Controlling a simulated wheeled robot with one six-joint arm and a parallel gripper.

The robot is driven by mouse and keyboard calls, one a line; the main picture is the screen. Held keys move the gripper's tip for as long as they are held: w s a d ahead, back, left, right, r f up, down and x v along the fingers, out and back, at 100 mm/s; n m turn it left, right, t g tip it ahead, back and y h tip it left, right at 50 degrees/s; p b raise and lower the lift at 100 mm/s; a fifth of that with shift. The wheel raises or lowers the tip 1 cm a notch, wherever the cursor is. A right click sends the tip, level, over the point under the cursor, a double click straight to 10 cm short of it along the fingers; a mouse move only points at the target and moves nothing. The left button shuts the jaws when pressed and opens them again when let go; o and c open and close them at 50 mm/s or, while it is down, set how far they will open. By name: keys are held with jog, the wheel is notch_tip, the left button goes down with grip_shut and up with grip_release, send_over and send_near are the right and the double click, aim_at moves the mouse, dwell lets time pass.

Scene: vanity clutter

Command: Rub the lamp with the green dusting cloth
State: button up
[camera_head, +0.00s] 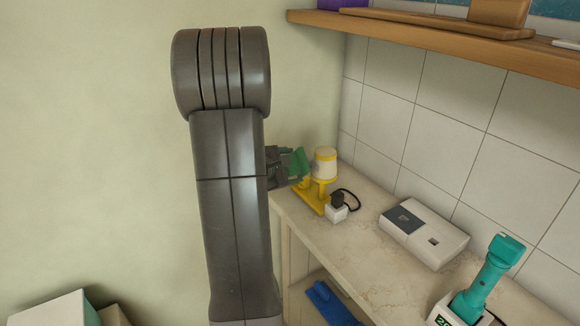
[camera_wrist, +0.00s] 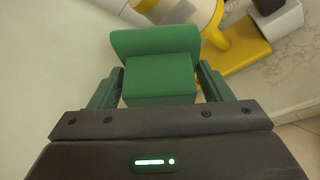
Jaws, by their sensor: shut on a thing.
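My gripper (camera_wrist: 160,90) is shut on the green dusting cloth (camera_wrist: 157,62), which shows as a green block with a wider upper edge between the fingers. In the head view the cloth (camera_head: 297,163) is at the left end of the counter, close beside the lamp. The lamp (camera_head: 325,163) has a cream shade and a yellow stand and base. In the wrist view the lamp (camera_wrist: 235,45) is behind and to the right of the cloth. Whether the cloth touches the lamp cannot be told. My arm hides part of the gripper in the head view.
A white block with a black plug (camera_head: 337,212) stands by the lamp base. A white and grey box (camera_head: 424,232) and a teal handled device (camera_head: 488,275) are farther right on the counter (camera_head: 350,255). A wooden shelf (camera_head: 450,55) overhangs the back. A blue object (camera_head: 330,303) lies below.

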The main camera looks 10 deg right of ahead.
aim_at(305, 173)
jog(key=shift+w+d+f+b, duration=0.1)
jog(key=shift+w+d+b, duration=0.1)
jog(key=shift+d+b, duration=0.25)
jog(key=shift+w+d+b, duration=0.15)
jog(key=shift+d+b, duration=0.1)
jog(key=shift+d, duration=0.25)
jog(key=shift+s+d+f+b, duration=0.2)
jog(key=shift+s+b, duration=0.5)
jog(key=shift+b, duration=0.25)
jog(key=shift+s+d+r+b, duration=0.1)
jog(key=shift+s+d+b, duration=0.05)
jog(key=shift+s+b, duration=0.2)
jog(key=shift+s+d+r+b, duration=0.1)
jog(key=shift+s+b, duration=0.1)
jog(key=shift+s, duration=0.25)
jog(key=shift+s+d+f+b, duration=0.25)
jog(key=shift+s+b, duration=0.35)
jog(key=shift+b, duration=0.2)
jog(key=shift+s+d+r+b, duration=0.2)
jog(key=shift+s+d+b, duration=0.1)
jog(key=shift+s+b, duration=0.4)
